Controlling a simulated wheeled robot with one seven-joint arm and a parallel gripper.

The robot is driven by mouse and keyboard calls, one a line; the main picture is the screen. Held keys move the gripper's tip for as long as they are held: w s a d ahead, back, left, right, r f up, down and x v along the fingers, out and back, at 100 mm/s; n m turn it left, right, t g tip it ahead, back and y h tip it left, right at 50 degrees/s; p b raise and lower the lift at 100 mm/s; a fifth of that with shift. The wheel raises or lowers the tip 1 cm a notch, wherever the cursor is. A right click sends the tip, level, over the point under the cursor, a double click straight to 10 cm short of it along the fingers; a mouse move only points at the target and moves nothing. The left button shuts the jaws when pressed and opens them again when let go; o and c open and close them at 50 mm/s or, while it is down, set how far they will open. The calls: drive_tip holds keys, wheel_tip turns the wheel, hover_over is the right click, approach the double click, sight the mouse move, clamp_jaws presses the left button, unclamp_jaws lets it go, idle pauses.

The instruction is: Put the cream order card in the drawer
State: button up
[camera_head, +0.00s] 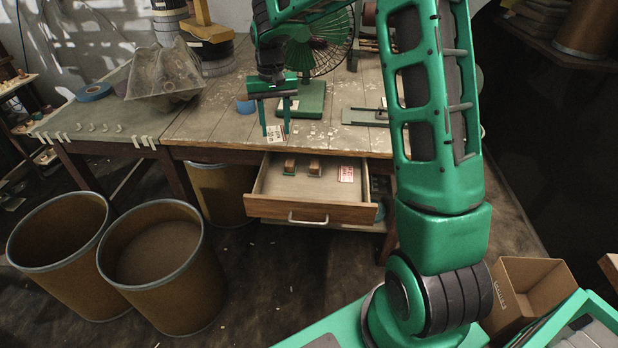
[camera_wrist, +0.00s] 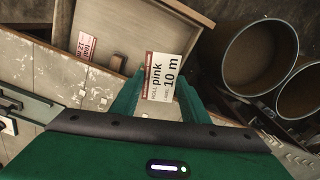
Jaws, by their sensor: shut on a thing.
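My gripper (camera_head: 276,128) is shut on a pale cream card (camera_wrist: 161,82) printed "pink 10 m", with a darker band at one end. The card hangs between the fingertips and also shows in the head view (camera_head: 274,134), in front of the table's front edge or just above it. The wooden drawer (camera_head: 284,209) below is pulled open, with a metal handle on its front. In the wrist view the card overlaps the drawer's side (camera_wrist: 185,14). Another card with red print (camera_head: 346,173) lies inside the drawer at the right.
Two small brown blocks (camera_head: 314,168) sit at the drawer's back. The worktable (camera_head: 205,120) holds a green fan (camera_head: 304,98), a blue tape roll (camera_head: 94,92) and a grey crumpled-looking form (camera_head: 165,75). Open drums (camera_head: 165,290) stand left of the drawer. The drawer's front middle is clear.

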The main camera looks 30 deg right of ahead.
drive_tip(key=shift+a, duration=0.1)
drive_tip(key=shift+s+f, duration=0.1)
drive_tip(key=shift+s+f+n, duration=0.2)
drive_tip(key=shift+n, duration=0.2)
drive_tip(key=s+d+f+n, duration=0.3)
drive_tip(key=s+f+n, duration=0.65)
drive_tip(key=n, duration=0.35)
hover_over(336, 198)
drive_tip(key=shift+n, duration=0.4)
wheel_tip(336, 198, down, 7)
drive_tip(key=shift+w+r, duration=0.1)
drive_tip(key=shift+r, duration=0.1)
drive_tip(key=shift+d+f, duration=0.15)
drive_tip(key=shift+f, duration=1.9)
drive_tip(key=shift+f, duration=0.25)
